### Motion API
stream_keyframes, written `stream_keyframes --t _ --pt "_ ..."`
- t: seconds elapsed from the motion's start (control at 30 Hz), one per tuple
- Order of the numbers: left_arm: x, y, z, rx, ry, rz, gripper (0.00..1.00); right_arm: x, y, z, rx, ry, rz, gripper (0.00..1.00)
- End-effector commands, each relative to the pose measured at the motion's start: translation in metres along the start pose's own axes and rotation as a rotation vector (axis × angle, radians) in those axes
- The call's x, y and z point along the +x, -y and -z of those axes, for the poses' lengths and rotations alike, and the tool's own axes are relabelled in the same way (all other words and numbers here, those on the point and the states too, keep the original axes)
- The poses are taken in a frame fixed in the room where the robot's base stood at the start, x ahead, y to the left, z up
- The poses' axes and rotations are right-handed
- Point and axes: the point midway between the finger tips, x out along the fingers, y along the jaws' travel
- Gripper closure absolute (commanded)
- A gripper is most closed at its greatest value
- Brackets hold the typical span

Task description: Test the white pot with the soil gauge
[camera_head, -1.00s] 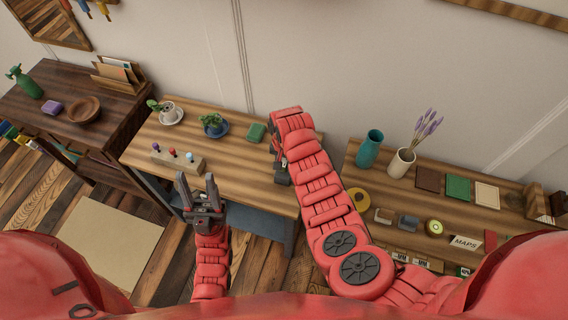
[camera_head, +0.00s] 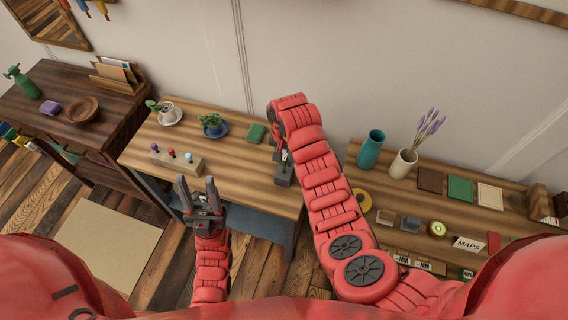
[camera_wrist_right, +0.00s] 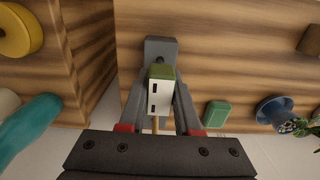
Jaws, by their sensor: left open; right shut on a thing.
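The white pot (camera_head: 167,113) with a small green plant stands on a saucer at the table's back left. The soil gauge (camera_wrist_right: 160,97), a pale body with a green end and two dark slots, is between the fingers of my right gripper (camera_wrist_right: 160,108), which is shut on it. A grey block (camera_wrist_right: 160,48) lies just beyond the gauge; it also shows in the head view (camera_head: 284,177). Whether the gauge still touches this block is unclear. My left gripper (camera_head: 199,194) is open and empty at the table's front edge, well short of the white pot.
A blue pot (camera_head: 212,128) with a plant and a green block (camera_head: 256,132) stand between the white pot and my right arm. A wooden rack with coloured knobs (camera_head: 182,160) lies in front. The table's middle is clear. A teal vase (camera_head: 370,150) stands on the right table.

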Motion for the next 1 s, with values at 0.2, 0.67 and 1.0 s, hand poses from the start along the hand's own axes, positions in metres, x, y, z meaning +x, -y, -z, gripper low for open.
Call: stream_keyframes --t 0.2,0.67,1.0 --pt "-0.015 -0.001 -0.003 0.0 0.0 0.0 0.5 -0.029 0.001 0.002 0.0 -0.008 0.005 1.0" --pt "0.026 0.001 0.004 0.0 0.0 0.0 0.5 -0.074 0.0 0.0 0.0 -0.001 0.001 1.0" --pt "0.049 0.002 0.008 0.0 0.0 0.0 0.5 -0.095 0.0 0.0 0.001 -0.002 0.001 1.0"
